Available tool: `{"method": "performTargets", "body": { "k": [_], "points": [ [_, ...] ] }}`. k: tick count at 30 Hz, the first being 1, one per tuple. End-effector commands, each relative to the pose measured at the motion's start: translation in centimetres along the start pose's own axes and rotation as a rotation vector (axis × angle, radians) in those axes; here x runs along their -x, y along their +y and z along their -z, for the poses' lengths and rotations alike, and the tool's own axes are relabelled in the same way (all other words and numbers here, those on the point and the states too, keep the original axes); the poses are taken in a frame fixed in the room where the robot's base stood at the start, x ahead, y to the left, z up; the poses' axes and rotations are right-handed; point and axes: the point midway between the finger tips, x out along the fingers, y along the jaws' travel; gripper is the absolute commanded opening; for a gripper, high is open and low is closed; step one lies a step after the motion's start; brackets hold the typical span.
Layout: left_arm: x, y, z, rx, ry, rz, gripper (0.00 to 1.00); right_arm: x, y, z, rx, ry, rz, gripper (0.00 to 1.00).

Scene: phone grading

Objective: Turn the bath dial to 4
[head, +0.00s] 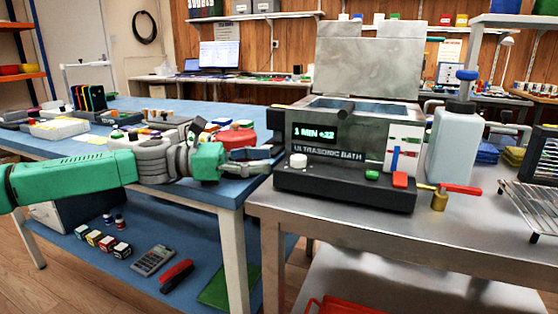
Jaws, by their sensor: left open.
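The ultrasonic bath (352,137) stands on the steel table with its grey lid raised. Its front panel has a lit green display (314,133), which seems to read "1 MIN +22". A white dial (298,160) sits at the left end of the dark control base; its marks are too small to read. My left gripper (267,160) comes in from the left, over the blue bench edge. It is open, with its fingers pointing at the dial from just left of it. It looks apart from the dial and empty. My right gripper is not in view.
A green button (372,174) and a red button (400,180) sit right of the dial. A brass valve with a red handle (461,189) and a white bottle (450,143) stand further right. A wire rack (530,208) lies at the right edge. The front steel tabletop is clear.

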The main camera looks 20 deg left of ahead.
Motion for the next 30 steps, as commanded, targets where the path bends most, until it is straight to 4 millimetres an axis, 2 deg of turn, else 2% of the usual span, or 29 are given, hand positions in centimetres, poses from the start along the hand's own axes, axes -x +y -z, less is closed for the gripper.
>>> {"method": "performTargets", "body": {
  "k": [1,6,14,15,16,19,30],
  "points": [
    [0.8,0.3,0.1,0.001,0.002,-0.01,0.48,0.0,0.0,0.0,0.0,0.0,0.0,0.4],
    [2.0,0.4,0.2,0.002,0.002,-0.011,0.48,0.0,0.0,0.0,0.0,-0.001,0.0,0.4],
    [2.2,0.5,0.3,0.004,0.002,-0.014,0.48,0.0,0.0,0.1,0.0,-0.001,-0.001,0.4],
    [2.2,0.5,0.3,0.004,0.002,-0.014,0.39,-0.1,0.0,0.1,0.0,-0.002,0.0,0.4],
    [2.3,0.6,0.3,0.004,0.002,-0.014,0.36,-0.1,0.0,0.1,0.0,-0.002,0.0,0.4],
    [2.2,0.5,0.1,0.004,0.002,-0.014,0.36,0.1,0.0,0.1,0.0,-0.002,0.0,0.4],
    [2.1,0.4,-2.6,0.002,0.001,-0.01,0.36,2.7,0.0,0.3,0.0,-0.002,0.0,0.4]
  ]
}}
